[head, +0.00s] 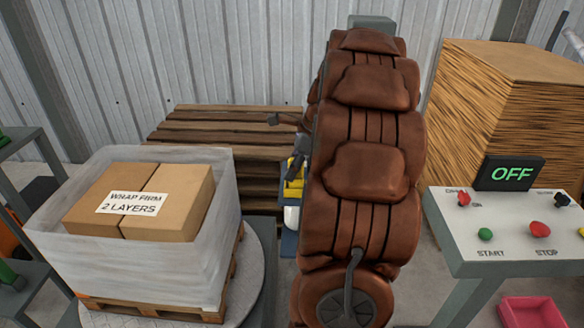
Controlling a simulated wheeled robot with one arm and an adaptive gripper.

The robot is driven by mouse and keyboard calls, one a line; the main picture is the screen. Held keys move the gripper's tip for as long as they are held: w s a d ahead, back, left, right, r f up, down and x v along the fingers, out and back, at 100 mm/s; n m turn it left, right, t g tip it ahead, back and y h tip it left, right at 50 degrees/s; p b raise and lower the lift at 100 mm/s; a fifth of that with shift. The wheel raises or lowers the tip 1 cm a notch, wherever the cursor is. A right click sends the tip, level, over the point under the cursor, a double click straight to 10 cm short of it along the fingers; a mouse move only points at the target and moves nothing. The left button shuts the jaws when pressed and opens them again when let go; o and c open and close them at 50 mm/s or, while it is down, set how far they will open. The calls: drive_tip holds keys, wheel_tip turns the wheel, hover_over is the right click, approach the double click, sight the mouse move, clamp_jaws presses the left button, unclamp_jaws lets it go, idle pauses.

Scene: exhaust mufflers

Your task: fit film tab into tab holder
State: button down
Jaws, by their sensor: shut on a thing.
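My gripper (285,146) shows as small dark parts at the left edge of my brown padded arm, in front of the wooden slats. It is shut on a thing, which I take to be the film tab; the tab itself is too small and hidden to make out. Just below it is a blue unit (288,244) with a yellow part (294,184) and a white roll-like part (291,217), partly covered by my arm. I cannot tell which part is the tab holder.
A film-wrapped load (130,260) with brown boxes (150,190) stands on a pallet on a round turntable (252,280) at left. Stacked pallets (215,125) are behind. At right are a control panel (510,225) reading OFF, a large wooden stack (490,110) and a pink bin (530,312).

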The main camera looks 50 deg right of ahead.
drive_tip(key=c, duration=0.9)
unclamp_jaws()
drive_tip(key=shift+f, duration=0.1)
drive_tip(key=b+v, duration=0.2)
drive_tip(key=v, duration=1)
drive_tip(key=shift+a, duration=0.15)
